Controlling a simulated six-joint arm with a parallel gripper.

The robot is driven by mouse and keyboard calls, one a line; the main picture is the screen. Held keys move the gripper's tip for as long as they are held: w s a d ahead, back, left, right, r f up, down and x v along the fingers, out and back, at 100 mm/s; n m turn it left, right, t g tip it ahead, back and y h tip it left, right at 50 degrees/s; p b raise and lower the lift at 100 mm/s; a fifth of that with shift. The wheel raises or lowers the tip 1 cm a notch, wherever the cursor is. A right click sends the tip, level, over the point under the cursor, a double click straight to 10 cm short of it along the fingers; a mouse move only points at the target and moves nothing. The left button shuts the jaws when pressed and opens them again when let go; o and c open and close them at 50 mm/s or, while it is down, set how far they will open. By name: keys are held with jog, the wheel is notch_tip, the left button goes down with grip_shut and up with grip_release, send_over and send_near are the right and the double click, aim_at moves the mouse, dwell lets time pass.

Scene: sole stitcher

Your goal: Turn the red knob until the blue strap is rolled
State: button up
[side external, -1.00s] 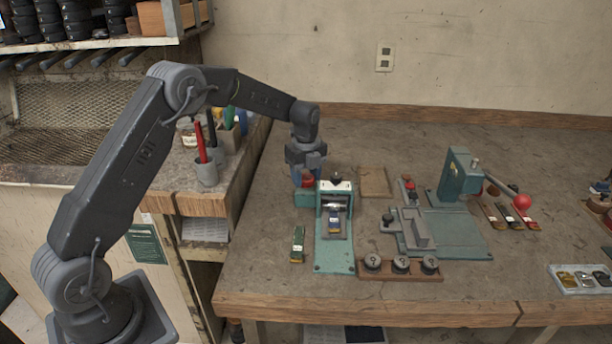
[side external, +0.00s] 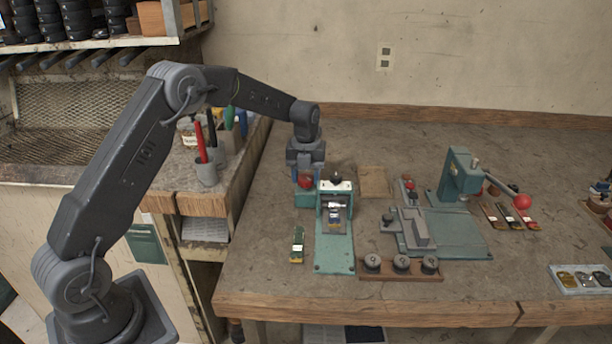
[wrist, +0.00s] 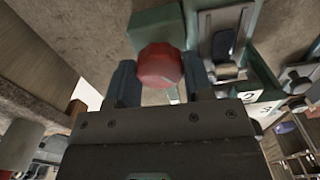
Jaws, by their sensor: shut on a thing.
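The red knob (side external: 305,182) sits on top of a green block at the left of the small rolling machine (side external: 320,214); in the wrist view the knob (wrist: 160,66) is between my two fingers. My gripper (side external: 306,178) points down over the knob and is shut on it.
A green strap (side external: 297,244) lies on the bench left of the machine. A wooden holder with dark round knobs (side external: 401,264) stands in front to the right. A teal press (side external: 463,178) with a red ball lever stands further right.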

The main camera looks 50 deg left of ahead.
aim_at(306, 177)
dwell(0.4)
jog(key=o, duration=0.9)
jog(key=shift+r, duration=0.1)
notch_tip(306, 177, up, 14)
jog(key=shift+f, duration=0.15)
